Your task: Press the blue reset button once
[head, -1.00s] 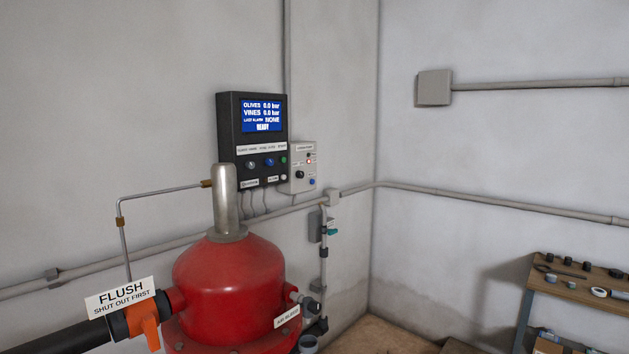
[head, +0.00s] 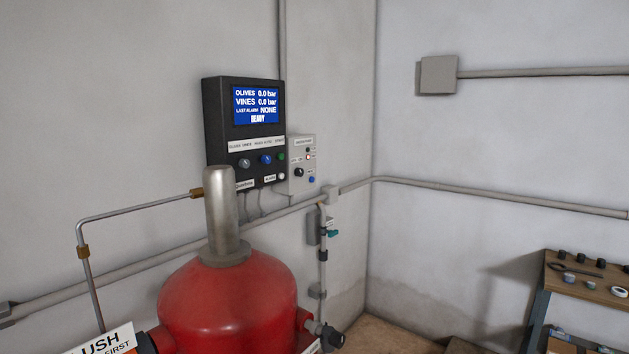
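A small light-grey control box (head: 297,148) hangs on the wall, just right of a dark controller. Near its lower right is a small round blue button (head: 312,180); its label is too small to read. The box also has a lit red lamp (head: 308,157) and a black knob (head: 299,172). My gripper is not in view.
A red filter vessel (head: 225,305) with a metal cylinder (head: 222,210) on top stands in front of the panels. A thin pipe (head: 140,207) runs to its left. A workbench (head: 590,288) with small parts stands at the right. Some floor shows between them.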

